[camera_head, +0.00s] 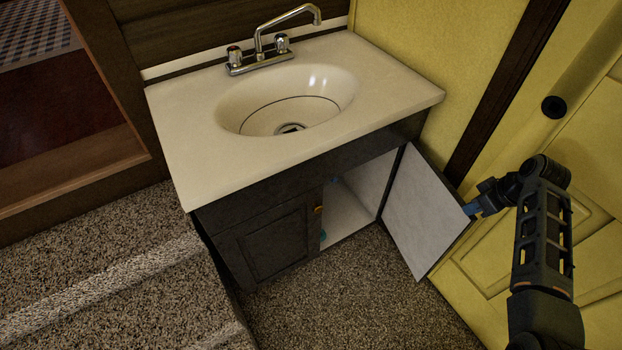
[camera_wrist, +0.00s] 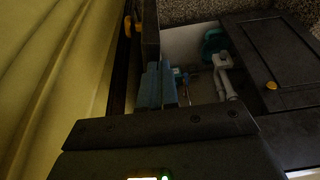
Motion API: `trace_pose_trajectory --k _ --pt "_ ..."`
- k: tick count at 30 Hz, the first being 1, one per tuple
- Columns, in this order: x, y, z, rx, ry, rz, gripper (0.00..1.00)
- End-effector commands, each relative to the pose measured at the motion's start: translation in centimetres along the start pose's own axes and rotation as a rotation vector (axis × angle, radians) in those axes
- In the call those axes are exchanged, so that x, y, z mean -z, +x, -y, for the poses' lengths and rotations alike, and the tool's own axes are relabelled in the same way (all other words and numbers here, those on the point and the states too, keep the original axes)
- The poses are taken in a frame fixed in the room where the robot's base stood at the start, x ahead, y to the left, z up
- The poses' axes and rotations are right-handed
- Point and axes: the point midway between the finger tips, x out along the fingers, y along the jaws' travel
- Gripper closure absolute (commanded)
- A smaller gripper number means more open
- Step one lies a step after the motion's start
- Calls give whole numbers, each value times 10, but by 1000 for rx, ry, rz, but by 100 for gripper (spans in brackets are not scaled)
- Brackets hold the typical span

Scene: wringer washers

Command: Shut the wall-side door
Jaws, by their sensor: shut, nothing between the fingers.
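The wall-side door (camera_head: 425,212) is the right door of the dark sink cabinet (camera_head: 262,205). It stands wide open, its pale inner face showing, swung out toward the yellow wall. In the wrist view the door (camera_wrist: 150,30) is seen nearly edge-on, with an orange knob (camera_wrist: 127,26) on its wall side. My gripper (camera_head: 472,208) is shut and empty, its blue fingers at the door's outer edge on the wall side. In the wrist view the fingers (camera_wrist: 156,86) lie just below the door's edge; I cannot tell whether they touch it.
The left cabinet door (camera_head: 268,242) is shut, with a yellow knob (camera_head: 318,209). A white pipe (camera_wrist: 222,75) and a teal item (camera_wrist: 214,43) are inside the cabinet. The yellow panelled door (camera_head: 590,140) stands close on the right. Carpet (camera_head: 345,300) in front is clear.

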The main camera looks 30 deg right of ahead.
Motion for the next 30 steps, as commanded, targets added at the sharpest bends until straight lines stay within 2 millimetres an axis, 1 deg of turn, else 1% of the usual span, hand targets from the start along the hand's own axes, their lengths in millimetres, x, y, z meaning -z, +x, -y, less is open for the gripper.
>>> trace_pose_trajectory --k 12,20,30 --pt "5 2 23 3 -2 2 100" --pt "7 3 28 2 0 1 100" --pt "12 4 44 4 -2 1 100"
